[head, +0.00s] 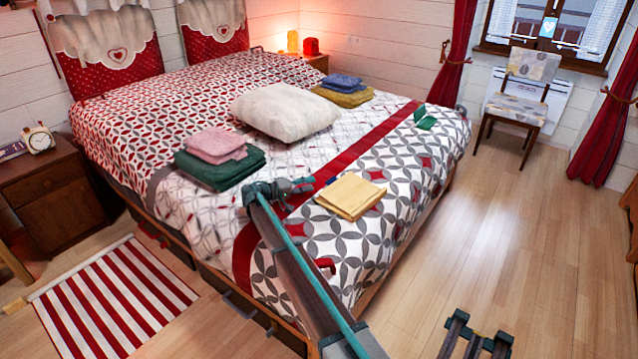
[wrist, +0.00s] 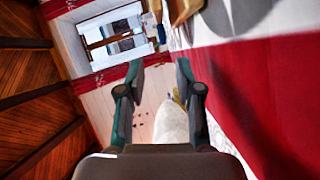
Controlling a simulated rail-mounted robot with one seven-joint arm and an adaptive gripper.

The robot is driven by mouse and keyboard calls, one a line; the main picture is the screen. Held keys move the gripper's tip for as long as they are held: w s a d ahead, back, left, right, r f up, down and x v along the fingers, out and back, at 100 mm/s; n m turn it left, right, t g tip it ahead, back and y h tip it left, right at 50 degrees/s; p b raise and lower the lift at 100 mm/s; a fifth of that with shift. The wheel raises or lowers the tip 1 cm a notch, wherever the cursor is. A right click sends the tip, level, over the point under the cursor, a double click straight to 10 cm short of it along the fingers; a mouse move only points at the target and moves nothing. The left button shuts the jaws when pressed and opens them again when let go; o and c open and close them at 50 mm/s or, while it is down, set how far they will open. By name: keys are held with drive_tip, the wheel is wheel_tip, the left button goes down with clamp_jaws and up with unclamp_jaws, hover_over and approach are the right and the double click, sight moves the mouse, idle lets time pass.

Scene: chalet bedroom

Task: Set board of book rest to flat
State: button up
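The book rest (head: 350,196) is a light wooden, layered piece on the patterned bedspread near the foot of the bed. Its board looks low over its base; I cannot tell its exact angle. Part of a wooden piece, apparently the book rest (wrist: 182,10), shows at the top edge of the wrist view. My gripper (head: 306,186) is left of the book rest, low over the bed, and apart from it. In the wrist view my gripper (wrist: 160,75) has its two fingers spread with nothing between them.
A white pillow (head: 286,110), folded pink towels (head: 215,145) on a green one (head: 220,170), blue and yellow cloths (head: 342,95) and a green item (head: 425,118) lie on the bed (head: 390,215). A small red item (head: 325,265) lies near its front edge.

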drive_tip(key=shift+v, duration=1.2)
